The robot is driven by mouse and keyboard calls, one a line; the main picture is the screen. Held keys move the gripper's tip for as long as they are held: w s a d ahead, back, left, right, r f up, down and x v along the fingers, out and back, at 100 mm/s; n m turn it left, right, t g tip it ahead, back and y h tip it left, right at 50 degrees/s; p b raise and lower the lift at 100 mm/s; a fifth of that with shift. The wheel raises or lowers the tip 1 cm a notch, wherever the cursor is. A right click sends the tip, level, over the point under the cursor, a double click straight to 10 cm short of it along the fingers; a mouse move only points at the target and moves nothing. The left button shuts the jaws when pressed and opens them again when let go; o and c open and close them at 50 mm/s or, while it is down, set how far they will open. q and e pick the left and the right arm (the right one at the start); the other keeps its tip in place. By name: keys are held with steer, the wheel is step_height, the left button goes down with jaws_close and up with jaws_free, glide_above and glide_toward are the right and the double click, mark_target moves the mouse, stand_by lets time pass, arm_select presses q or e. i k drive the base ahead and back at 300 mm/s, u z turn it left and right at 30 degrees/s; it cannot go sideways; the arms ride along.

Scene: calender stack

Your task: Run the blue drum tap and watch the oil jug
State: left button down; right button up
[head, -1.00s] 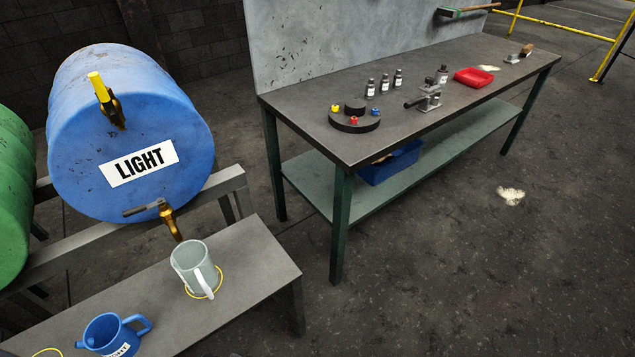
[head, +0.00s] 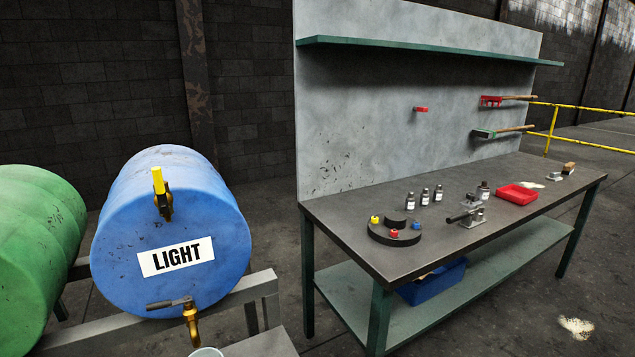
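The blue drum (head: 120,245) with a LIGHT label (head: 176,257) lies on its side on a metal rack at the left. Its brass tap (head: 191,322) with a grey lever (head: 168,303) sticks out low on the drum's face. A second brass fitting with a yellow top (head: 161,194) sits high on the face. Only the pale rim of a jug (head: 206,352) shows below the tap, at the bottom edge; its inside and any oil level cannot be seen. I cannot make out a stream from the tap. Neither gripper is in view.
A green drum (head: 35,240) lies at the far left. A workbench (head: 345,225) at the right carries a round dark holder (head: 378,236), small bottles (head: 424,196), a clamp-like fixture (head: 471,207) and a red tray (head: 517,194). A blue bin (head: 432,283) sits on its lower shelf. A pale spill (head: 576,327) marks the floor.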

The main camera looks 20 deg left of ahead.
mark_target(169, 304)
steer(key=u, duration=0.95)
